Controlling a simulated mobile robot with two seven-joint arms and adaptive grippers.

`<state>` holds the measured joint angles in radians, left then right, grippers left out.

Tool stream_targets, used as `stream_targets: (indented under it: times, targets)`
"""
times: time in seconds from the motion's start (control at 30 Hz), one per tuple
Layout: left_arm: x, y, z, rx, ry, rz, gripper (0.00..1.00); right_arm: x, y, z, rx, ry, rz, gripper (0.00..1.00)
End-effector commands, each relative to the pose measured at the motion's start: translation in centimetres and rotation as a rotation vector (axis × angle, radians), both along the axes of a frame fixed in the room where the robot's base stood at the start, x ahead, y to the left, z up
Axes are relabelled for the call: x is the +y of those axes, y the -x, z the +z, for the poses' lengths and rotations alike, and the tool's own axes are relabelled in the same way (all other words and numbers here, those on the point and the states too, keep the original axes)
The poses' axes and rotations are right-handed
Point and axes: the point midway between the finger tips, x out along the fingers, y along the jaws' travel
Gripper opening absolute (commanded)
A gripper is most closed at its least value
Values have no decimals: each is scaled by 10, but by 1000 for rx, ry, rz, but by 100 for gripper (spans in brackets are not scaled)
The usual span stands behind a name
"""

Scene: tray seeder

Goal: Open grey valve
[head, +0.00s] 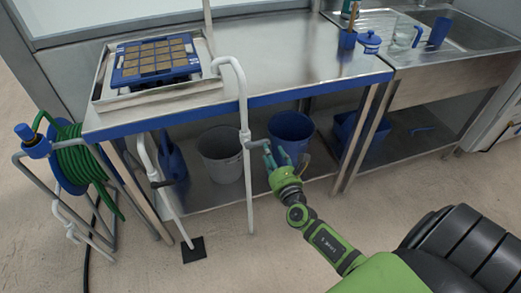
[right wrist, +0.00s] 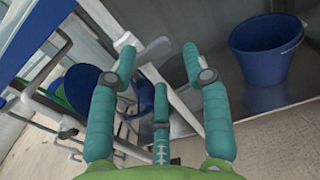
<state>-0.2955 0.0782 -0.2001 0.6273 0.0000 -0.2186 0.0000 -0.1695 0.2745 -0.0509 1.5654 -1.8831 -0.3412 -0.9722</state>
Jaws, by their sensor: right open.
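The grey valve handle (head: 257,143) sticks out to the right from the white standing pipe (head: 243,105) in front of the bench. My right gripper (head: 268,153) is at the handle's free end, with its teal fingers apart. In the right wrist view, the grey handle (right wrist: 153,50) shows between the two open fingertips (right wrist: 158,60), beyond them or level with them; I cannot tell whether they touch. The white pipe (right wrist: 178,105) runs diagonally behind the fingers. My left gripper is not in view.
A second white pipe with a dark handle (head: 162,183) stands to the left. A grey bucket (head: 220,150) and a blue bucket (head: 291,130) are on the lower shelf. A seed tray (head: 155,60) rests on the bench (head: 290,60). A green hose reel (head: 78,160) is at far left.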

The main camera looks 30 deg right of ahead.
Motion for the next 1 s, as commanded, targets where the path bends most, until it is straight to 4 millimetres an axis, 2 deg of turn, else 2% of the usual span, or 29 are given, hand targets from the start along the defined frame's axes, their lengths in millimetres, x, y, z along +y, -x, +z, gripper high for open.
stream_targets:
  times: [0.1,0.3,0.67,0.7,0.77,0.8,1.0]
  targets:
    - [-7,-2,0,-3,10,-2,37,-5,-21,1,-2,-3,-1,48]
    - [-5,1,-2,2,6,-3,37,-10,-43,-1,0,-4,0,48]
    - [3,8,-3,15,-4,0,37,-11,-48,-1,2,-7,0,48]
    - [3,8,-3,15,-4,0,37,-11,-48,-1,2,-7,0,32]
    - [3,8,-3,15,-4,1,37,-11,-48,-1,2,-7,0,8]
    - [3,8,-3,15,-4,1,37,-11,-48,-1,2,-7,0,0]
    - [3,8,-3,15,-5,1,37,-12,-48,0,-1,-7,-1,0]
